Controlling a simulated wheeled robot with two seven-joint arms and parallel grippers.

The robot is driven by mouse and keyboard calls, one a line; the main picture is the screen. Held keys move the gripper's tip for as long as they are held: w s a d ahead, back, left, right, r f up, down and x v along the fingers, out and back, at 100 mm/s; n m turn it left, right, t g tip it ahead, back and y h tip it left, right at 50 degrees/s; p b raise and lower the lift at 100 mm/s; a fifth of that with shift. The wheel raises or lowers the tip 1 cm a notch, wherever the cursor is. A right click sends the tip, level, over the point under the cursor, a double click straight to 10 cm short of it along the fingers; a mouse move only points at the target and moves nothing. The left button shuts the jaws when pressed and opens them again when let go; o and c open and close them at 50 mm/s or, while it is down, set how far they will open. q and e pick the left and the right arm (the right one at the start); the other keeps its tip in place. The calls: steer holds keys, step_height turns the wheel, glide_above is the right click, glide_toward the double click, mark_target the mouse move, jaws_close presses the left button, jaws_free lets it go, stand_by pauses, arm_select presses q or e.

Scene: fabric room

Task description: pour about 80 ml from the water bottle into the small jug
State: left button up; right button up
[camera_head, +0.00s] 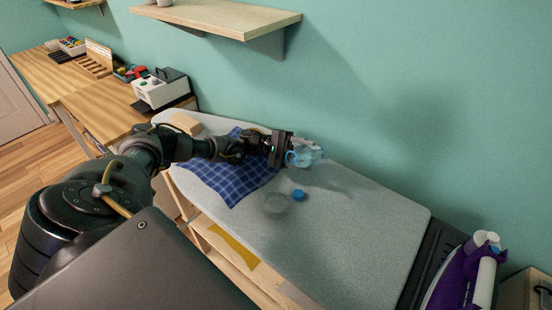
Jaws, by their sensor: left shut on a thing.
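My left gripper (287,150) reaches in from the left above the padded board and is shut on the clear bluish water bottle (308,156). The bottle appears tipped over to the side, and the jaws hide part of it. I cannot make out its water level or any stream. A small clear jug (275,204) stands on the board below and a little left of the bottle, apart from it. Its contents are hard to tell. A blue cap (298,195) lies on the board just right of the jug. My right gripper is out of view.
A blue checked cloth (232,178) lies on the grey board (350,230) under my left arm. A wooden block (186,123) is at the board's far left end. A purple and white iron (462,276) stands at the right end. The board's right half is clear.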

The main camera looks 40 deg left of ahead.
arm_select(q)
steer(key=shift+s+r+n, duration=0.1)
steer(key=shift+s+n, duration=0.1)
steer(key=shift+n, duration=0.1)
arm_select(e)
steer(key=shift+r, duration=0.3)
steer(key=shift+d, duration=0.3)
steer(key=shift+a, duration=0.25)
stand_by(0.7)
